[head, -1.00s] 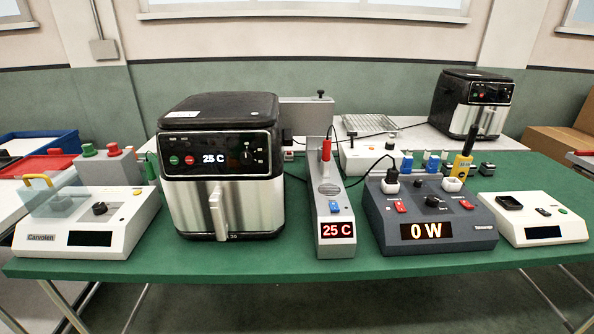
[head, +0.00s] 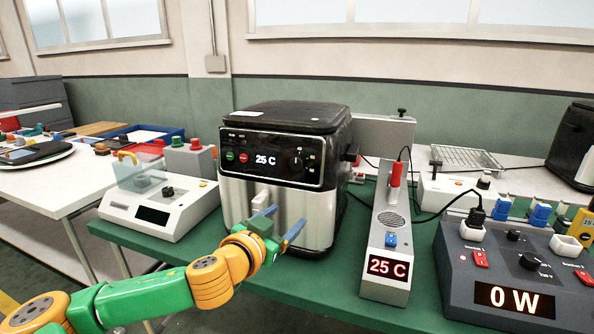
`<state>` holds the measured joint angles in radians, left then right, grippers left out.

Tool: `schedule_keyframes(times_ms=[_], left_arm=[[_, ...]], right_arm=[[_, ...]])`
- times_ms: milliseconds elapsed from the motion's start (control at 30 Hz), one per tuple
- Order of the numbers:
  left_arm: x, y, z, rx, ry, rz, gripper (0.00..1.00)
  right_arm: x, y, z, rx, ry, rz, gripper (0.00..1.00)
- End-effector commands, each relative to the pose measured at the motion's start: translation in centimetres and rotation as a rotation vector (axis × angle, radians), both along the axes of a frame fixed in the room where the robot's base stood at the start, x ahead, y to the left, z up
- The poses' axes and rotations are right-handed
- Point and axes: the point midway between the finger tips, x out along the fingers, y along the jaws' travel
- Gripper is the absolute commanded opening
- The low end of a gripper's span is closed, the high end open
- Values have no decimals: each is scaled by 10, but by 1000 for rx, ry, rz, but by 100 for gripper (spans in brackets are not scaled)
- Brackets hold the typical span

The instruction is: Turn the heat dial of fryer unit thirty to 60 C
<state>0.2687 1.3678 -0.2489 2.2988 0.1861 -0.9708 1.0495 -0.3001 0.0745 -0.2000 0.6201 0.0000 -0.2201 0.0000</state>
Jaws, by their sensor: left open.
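The fryer (head: 309,210) stands on the green table in the head view, black on top with a silver front. Its display (head: 266,160) reads 25 C. The round heat dial (head: 297,162) sits on the right of its black panel, next to small markings too small to read. My left gripper (head: 279,224) is open and empty in front of the fryer's lower front, below the dial. It overlaps the area beside the fryer's handle (head: 262,201); I cannot tell whether it touches. My right gripper is not in view.
A grey probe meter (head: 388,240) reading 25 C stands right of the fryer. A dark power meter (head: 500,262) reading 0 W is farther right. A white device (head: 183,212) stands to the left. The table's front edge is near my left arm.

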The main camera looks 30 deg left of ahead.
Motion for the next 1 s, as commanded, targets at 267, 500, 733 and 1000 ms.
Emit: schedule_keyframes(times_ms=[267, 500, 733, 1000], left_arm=[[-6, 17, 88, -4, -177, 7, 71], [24, 22, 95, -16, -177, 8, 71], [57, 27, 89, -8, -177, 8, 71], [63, 27, 85, -4, -174, 6, 71]], right_arm=[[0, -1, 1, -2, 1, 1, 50], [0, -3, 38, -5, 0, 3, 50], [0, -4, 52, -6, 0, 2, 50], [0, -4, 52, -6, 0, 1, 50]])
